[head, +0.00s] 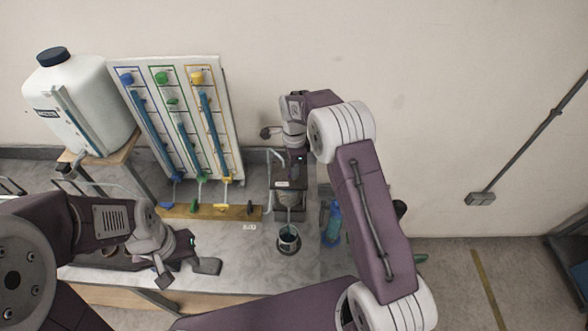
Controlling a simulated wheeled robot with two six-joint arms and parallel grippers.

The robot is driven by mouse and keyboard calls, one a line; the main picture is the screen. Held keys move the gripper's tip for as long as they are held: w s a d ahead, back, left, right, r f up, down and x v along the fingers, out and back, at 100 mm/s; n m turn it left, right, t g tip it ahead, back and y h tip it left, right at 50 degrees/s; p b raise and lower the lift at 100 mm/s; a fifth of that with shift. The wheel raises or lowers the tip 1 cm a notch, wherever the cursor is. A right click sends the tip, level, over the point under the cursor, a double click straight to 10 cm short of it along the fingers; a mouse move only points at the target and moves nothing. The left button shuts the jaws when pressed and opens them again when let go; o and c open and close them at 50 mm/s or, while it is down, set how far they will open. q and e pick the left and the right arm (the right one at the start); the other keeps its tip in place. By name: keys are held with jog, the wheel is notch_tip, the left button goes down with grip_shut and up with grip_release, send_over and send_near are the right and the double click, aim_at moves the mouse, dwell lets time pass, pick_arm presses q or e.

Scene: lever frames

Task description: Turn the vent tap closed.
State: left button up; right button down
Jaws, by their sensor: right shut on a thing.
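A white panel (223,85) with blue, green and yellow outlined columns leans at the wall. My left gripper (186,271) is open and empty over the bench front. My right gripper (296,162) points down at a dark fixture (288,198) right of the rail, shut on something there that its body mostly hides.
A dark cup (288,240) stands below the fixture, with a blue bottle (332,225) to its right. A white canister (82,100) stands on a wooden stand at the left. The bench (235,250) is clear between my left gripper and the cup.

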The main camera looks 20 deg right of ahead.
jog(key=shift+w+m, duration=0.1)
jog(key=shift+m, duration=1.3)
jog(key=c, duration=1.5)
grip_release()
jog(key=shift+d, duration=0.1)
jog(key=shift+c, duration=0.2)
jog(key=shift+o, duration=0.3)
jog(key=shift+r, duration=0.1)
jog(key=shift+r+b, duration=0.35)
jog(key=shift+r, duration=0.05)
notch_tip(320, 180, up, 8)
jog(key=b, duration=0.2)
